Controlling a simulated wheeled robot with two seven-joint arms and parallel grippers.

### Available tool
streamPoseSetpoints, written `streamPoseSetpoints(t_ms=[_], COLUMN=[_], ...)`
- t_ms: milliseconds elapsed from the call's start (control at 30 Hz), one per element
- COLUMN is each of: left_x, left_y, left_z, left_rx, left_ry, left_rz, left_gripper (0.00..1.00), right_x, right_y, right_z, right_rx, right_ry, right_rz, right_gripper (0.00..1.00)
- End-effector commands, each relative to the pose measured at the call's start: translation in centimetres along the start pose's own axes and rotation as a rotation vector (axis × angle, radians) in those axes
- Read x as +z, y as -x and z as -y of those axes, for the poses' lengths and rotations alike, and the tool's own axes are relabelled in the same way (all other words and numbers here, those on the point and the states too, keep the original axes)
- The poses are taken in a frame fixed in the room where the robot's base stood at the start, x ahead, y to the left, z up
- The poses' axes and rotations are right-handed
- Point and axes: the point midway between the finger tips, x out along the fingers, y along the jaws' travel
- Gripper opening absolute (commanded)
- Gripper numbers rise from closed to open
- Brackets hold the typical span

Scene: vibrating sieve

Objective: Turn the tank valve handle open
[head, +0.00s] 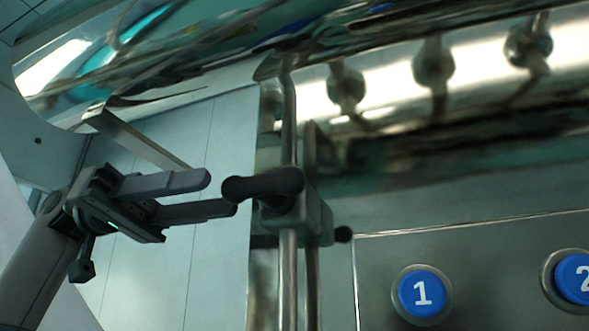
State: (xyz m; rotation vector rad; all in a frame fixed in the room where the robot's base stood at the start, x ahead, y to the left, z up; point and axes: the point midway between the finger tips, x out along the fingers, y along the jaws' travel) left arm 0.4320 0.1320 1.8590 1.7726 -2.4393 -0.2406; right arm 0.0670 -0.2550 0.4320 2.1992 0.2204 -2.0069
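A short black handle (262,187) with rounded ends sticks out from a grey block (313,215) on a vertical metal rod at the middle of the head view. I take it to be the tank valve handle; it lies nearly level in the picture. My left gripper (222,194) is to its left, with its two dark fingers pointing right and a gap between them. The fingertips are close to the handle's left end. I cannot tell whether the lower finger touches it. Nothing shows between the fingers. My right gripper is out of view.
A shiny metal tank panel fills the right side, with blue buttons marked 1 (422,293) and 2 (575,279) at lower right. The vertical rod (288,275) runs above and below the handle. Several blurred fittings (433,62) line the top. A pale tiled wall is behind.

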Motion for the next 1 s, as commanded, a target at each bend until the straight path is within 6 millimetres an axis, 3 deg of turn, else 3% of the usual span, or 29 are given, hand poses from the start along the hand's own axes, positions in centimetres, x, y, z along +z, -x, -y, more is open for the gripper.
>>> streamPoseSetpoints(t_ms=[533, 733, 1000], left_x=[-0.2, -0.1, 0.0], left_y=[-9.6, -11.3, -11.8], left_z=[-0.1, 0.0, 0.0], left_rx=[0.001, 0.000, 0.000], left_ry=[0.000, -0.001, -0.001], left_rz=[0.002, 0.000, 0.000], left_gripper=[0.36, 0.36, 0.36], right_x=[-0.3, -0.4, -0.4], right_y=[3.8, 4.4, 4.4], right_z=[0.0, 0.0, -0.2], right_rx=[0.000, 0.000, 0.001], right_ry=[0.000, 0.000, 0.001], right_rz=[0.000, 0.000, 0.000], right_gripper=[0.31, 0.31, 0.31])
